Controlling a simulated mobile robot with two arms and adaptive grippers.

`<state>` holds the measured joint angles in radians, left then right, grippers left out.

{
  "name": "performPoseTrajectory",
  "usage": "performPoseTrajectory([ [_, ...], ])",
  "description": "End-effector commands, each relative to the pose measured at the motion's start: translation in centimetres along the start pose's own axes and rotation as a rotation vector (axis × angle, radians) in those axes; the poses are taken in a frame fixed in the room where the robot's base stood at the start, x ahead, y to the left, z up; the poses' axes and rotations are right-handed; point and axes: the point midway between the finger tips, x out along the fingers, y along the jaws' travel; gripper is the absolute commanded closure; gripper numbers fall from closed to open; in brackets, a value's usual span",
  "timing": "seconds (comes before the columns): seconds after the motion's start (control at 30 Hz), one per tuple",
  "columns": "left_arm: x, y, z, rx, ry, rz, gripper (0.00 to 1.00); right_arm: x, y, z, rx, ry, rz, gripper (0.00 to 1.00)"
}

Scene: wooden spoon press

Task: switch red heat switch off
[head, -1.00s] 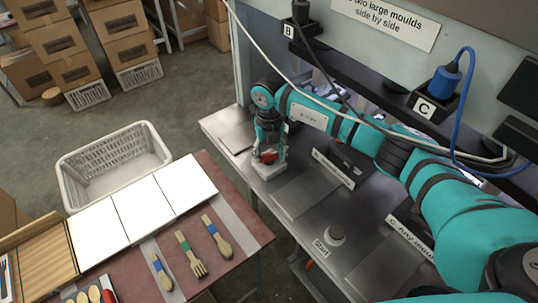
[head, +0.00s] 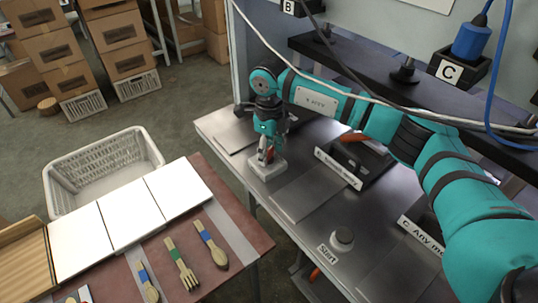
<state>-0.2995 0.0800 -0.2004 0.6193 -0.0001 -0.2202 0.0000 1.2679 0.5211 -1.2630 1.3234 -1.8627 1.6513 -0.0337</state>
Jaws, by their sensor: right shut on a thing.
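The red heat switch (head: 267,153) sits on a small white box (head: 267,168) at the front left edge of the metal press bench. My right gripper (head: 266,149) comes down on it from above and is shut on the red switch; its fingers hide much of it. I cannot tell from this view which way the switch is turned. My left gripper is not in view.
A round start button (head: 342,239) and a black mould unit (head: 352,160) stand on the press bench (head: 312,190). A white basket (head: 100,165) and a table (head: 233,205) with wooden cutlery are at left.

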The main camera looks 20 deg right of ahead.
Motion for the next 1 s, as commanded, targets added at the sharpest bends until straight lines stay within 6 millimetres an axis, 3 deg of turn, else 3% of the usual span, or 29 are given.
performPoseTrajectory([
  [0.77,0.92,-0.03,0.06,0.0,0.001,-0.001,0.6,-0.2,-0.13,0.06,-0.107,-0.003,-0.003,0.8],
  [0.8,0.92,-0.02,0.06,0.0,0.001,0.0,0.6,-0.2,-0.13,0.06,-0.106,-0.003,-0.003,0.44],
  [0.97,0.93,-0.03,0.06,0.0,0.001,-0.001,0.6,-0.14,-0.11,0.04,-0.105,-0.002,-0.002,0.23],
  [1.0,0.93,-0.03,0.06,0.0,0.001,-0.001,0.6,-0.12,-0.1,0.04,-0.105,-0.002,-0.002,0.23],
])
